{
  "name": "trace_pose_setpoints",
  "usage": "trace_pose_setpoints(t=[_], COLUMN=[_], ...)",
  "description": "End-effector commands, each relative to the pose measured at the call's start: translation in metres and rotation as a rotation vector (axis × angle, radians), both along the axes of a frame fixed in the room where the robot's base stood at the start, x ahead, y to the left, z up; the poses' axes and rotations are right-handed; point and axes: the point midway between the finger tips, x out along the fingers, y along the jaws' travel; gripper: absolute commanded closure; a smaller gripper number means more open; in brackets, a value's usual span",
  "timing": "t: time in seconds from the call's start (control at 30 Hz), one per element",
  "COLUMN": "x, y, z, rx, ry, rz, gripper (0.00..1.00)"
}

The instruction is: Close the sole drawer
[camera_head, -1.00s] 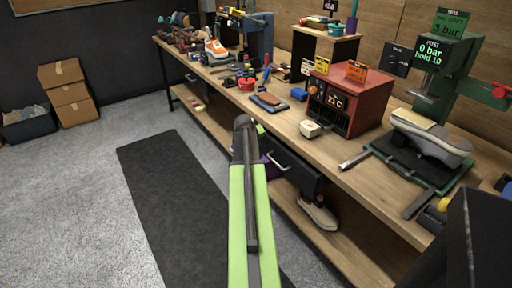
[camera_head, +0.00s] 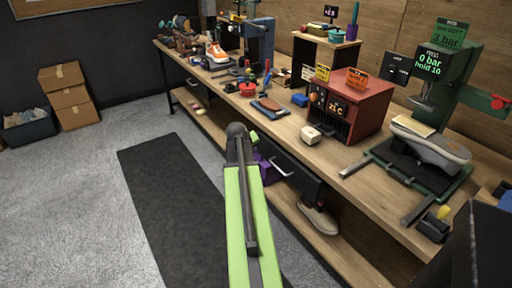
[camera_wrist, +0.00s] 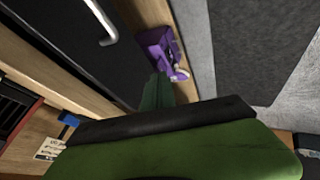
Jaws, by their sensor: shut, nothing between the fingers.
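The drawer (camera_head: 298,181) has a dark front with a pale bar handle (camera_head: 282,166) and sits under the front edge of the bench. How far it stands out is hard to tell. In the wrist view the dark drawer front (camera_wrist: 75,60) fills the upper left, with its metal handle (camera_wrist: 101,22) at the top. My gripper (camera_head: 254,137) is at the drawer's left end, partly hidden behind my arm. In the wrist view my green gripper fingers (camera_wrist: 157,91) are together and empty, close to the drawer front's edge. Contact cannot be made out.
The wooden bench (camera_head: 345,190) holds a red heater box (camera_head: 350,105), a small white block (camera_head: 311,134) and a green press (camera_head: 455,85) with a grey shoe (camera_head: 430,148). A lower shelf bears a shoe (camera_head: 318,218) and a purple item (camera_wrist: 160,48). The floor mat (camera_head: 175,205) is clear.

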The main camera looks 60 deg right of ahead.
Motion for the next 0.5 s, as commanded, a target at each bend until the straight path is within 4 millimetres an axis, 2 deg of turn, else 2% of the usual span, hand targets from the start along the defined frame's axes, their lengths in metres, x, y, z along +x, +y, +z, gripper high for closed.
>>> trace_pose_setpoints(t=[0.03, 0.2, 0.33, 0.5], x=[-0.004, -0.009, -0.011, -0.011], y=[0.01, 0.03, 0.037, 0.04], z=[0.024, 0.049, 0.056, 0.056], rx=[0.0, 0.0, 0.001, 0.001], ry=[0.001, 0.0, 0.001, 0.001], rz=[0.001, 0.0, 0.0, 0.0], gripper=[1.0, 1.0, 1.0, 1.0])
